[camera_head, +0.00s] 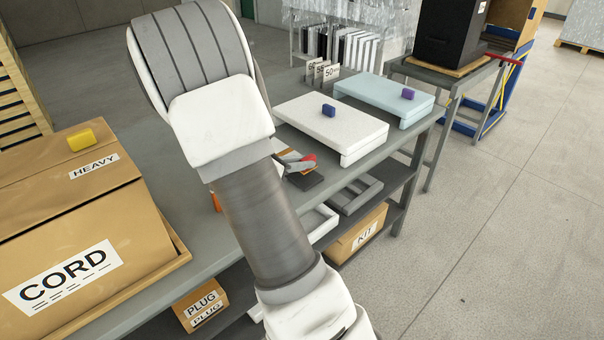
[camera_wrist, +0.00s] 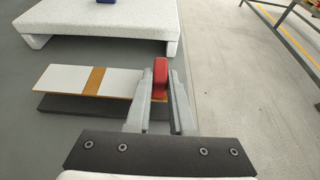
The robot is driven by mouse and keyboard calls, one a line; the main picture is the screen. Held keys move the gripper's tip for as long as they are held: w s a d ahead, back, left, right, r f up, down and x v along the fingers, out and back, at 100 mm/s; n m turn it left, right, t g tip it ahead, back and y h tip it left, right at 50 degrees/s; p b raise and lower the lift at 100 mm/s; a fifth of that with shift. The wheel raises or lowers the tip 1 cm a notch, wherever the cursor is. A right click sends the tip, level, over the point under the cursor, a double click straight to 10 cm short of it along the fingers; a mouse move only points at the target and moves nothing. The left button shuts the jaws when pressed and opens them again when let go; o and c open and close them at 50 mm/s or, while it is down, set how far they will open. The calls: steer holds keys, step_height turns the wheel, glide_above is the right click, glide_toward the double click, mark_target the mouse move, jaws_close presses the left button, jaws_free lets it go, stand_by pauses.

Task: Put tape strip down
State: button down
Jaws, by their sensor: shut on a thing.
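The tape strip (camera_wrist: 95,80) is a flat white piece with an orange-brown band across its middle. In the wrist view it reaches left from my gripper (camera_wrist: 160,84), which is shut on a red end piece (camera_wrist: 160,72). The left finger hides where the red piece meets the strip. The strip lies over a dark grey slab (camera_wrist: 88,107); I cannot tell whether they touch. In the head view my gripper (camera_head: 303,165) is low over the bench, and the strip (camera_head: 288,153) shows partly behind my arm.
A white raised board (camera_head: 330,124) with a blue block stands just beyond, and a pale blue one (camera_head: 385,97) further back. A large CORD carton (camera_head: 75,235) fills the bench's left. Trays and a KIT box (camera_head: 357,236) sit on the shelf below. Bare bench surrounds the slab.

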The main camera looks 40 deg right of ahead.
steer(key=shift+f+b, duration=0.35)
steer(key=shift+f, duration=1)
steer(key=shift+f, duration=0.2)
steer(key=c, duration=0.8)
jaws_free()
